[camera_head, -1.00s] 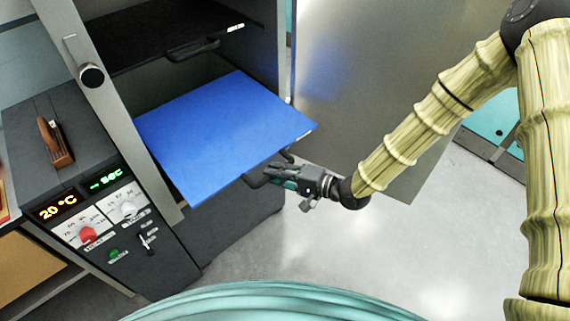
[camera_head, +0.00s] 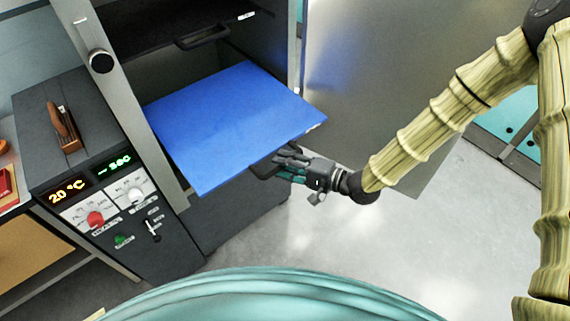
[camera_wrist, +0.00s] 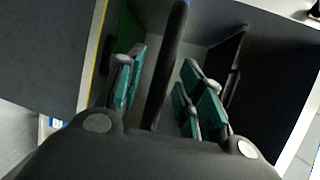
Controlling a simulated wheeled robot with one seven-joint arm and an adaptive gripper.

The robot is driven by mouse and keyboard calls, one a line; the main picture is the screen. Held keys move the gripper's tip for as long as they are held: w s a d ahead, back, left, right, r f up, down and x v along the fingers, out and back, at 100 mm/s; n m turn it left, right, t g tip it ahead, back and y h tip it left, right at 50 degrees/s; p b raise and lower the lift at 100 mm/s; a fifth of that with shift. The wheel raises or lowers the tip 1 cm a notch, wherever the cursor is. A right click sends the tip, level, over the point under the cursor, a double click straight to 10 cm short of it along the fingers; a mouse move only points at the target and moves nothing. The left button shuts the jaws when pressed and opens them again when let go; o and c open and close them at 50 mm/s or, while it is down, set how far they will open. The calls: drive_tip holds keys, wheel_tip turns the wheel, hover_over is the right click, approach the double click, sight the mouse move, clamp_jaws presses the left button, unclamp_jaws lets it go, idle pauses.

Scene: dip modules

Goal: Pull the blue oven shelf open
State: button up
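The blue oven shelf (camera_head: 230,120) sticks out of the dark oven cabinet in the head view. Its dark handle (camera_head: 263,170) is at its front edge. My gripper (camera_head: 284,163) is at this handle. In the wrist view, a dark bar (camera_wrist: 167,65), which looks like the handle, runs between my gripper's teal-padded fingers (camera_wrist: 163,92). The fingers are apart, with a gap showing on both sides of the bar, so my gripper is open around it. The head view partly hides the fingertips.
A darker upper shelf with its own handle (camera_head: 202,37) is above the blue one. A grey door panel (camera_head: 375,90) stands open at the right, behind my arm. A control box (camera_head: 95,190) with dials stands at the left. Clear floor lies in front.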

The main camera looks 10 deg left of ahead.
drive_tip(key=v, duration=1.1)
drive_tip(key=shift+d+r, duration=0.15)
drive_tip(key=shift+d, duration=0.25)
drive_tip(key=shift+s, duration=0.1)
drive_tip(key=s+d+f+h, duration=0.4)
drive_tip(key=d+f, duration=0.1)
drive_tip(key=f, duration=0.4)
drive_tip(key=s+d+f+h, duration=0.4)
drive_tip(key=s+f, duration=0.1)
drive_tip(key=f, duration=0.4)
drive_tip(key=s+d+f+n+g+h, duration=0.1)
drive_tip(key=s+d+f+g+h, duration=0.1)
drive_tip(key=s+d, duration=0.5)
drive_tip(key=s+d+f+n+g+h, duration=0.1)
drive_tip(key=s+d+f+n+h, duration=0.1)
drive_tip(key=s+d+f+h, duration=0.3)
drive_tip(key=s+d, duration=0.3)
drive_tip(key=s, duration=0.1)
drive_tip(key=shift+s+d+g+h, duration=0.15)
drive_tip(key=shift+d+g+h, duration=0.15)
drive_tip(key=shift+g, duration=0.1)
